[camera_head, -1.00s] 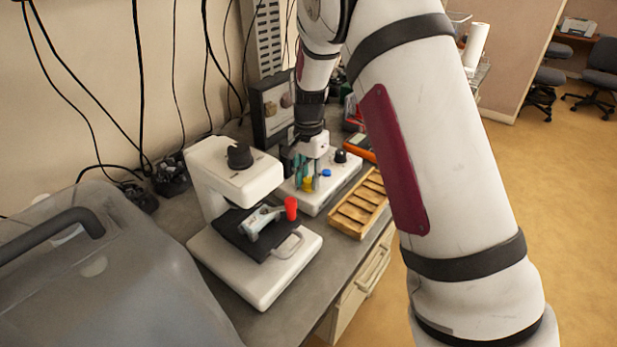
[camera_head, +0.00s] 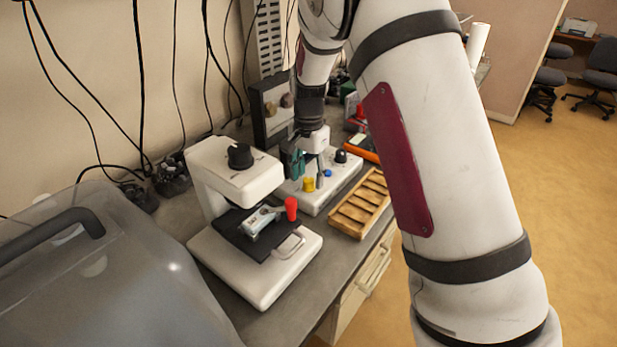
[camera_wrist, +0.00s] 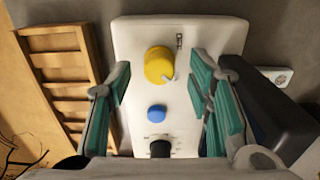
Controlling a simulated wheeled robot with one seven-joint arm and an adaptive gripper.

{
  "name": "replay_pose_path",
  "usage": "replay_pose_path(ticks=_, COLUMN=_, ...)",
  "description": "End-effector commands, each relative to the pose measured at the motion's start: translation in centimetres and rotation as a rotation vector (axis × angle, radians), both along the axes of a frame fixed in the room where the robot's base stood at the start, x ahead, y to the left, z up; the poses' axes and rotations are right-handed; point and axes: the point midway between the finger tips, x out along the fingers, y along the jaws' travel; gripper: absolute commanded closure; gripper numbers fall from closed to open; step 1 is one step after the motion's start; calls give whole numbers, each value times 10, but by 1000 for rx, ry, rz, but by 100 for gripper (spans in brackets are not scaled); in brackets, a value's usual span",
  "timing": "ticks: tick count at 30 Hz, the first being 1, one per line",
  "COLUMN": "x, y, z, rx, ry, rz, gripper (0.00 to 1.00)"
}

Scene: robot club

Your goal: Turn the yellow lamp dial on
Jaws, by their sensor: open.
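The yellow dial (camera_head: 309,184) sits upright on a white control box (camera_head: 334,189), next to a small blue button (camera_head: 328,173) and a black knob (camera_head: 341,156). In the wrist view the yellow dial (camera_wrist: 158,65) has a pale pointer mark at its lower right. The blue button (camera_wrist: 157,113) and the black knob (camera_wrist: 160,148) lie below it. My gripper (camera_head: 307,172) is over the box, just behind the dial. Its teal-padded fingers (camera_wrist: 163,100) are spread wide on either side, not touching the dial, with nothing between them.
A wooden slotted tray (camera_head: 360,204) lies right of the box. A dark framed panel (camera_head: 272,108) stands behind. A dark block (camera_wrist: 265,110) is close to my finger in the wrist view.

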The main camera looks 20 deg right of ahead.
Motion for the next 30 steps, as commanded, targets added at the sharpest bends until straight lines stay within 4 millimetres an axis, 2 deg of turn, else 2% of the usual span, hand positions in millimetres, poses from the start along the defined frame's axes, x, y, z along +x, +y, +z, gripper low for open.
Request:
replay_pose_path(ticks=9, x=1, y=1, z=64, rx=1, ry=-3, rz=0, gripper=53)
replay_pose_path(ticks=15, x=1, y=0, z=95, rx=0, ry=-3, rz=1, gripper=53)
replay_pose_path(ticks=21, x=0, y=0, z=107, rx=0, ry=0, rz=0, gripper=53)
replay_pose_path(ticks=30, x=0, y=0, z=108, rx=-1, ry=1, rz=0, gripper=53)
